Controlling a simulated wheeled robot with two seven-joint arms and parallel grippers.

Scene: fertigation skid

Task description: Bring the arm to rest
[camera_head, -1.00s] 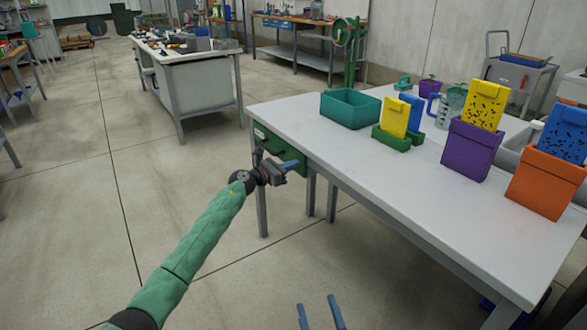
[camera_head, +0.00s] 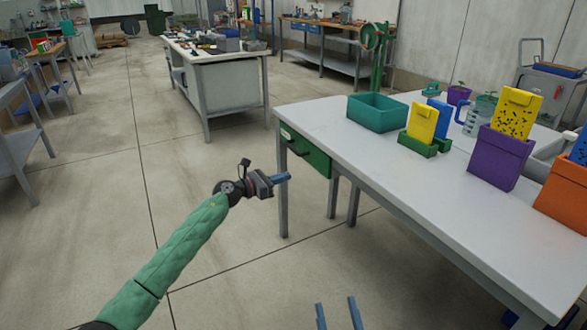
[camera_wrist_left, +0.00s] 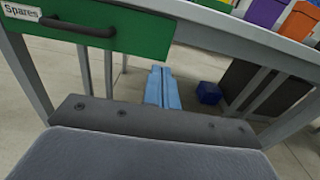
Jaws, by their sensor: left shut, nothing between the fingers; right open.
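My left arm, in a green sleeve, reaches in from the left of the head view. My left gripper (camera_head: 283,177) is shut and empty, held in front of the table's green drawer. In the left wrist view its blue fingers (camera_wrist_left: 162,88) lie together with nothing between them. My right gripper (camera_head: 337,314) shows only as two blue fingertips at the bottom edge of the head view. They are apart, with nothing seen between them; the rest of that arm is out of view.
The white table (camera_head: 405,190) fills the right side. Its green drawer (camera_head: 306,153), labelled "Spares" in the wrist view, looks shut. A teal bin (camera_head: 377,113), a purple bin (camera_head: 497,160) and an orange bin (camera_head: 565,195) stand on top. Open floor lies left of the table.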

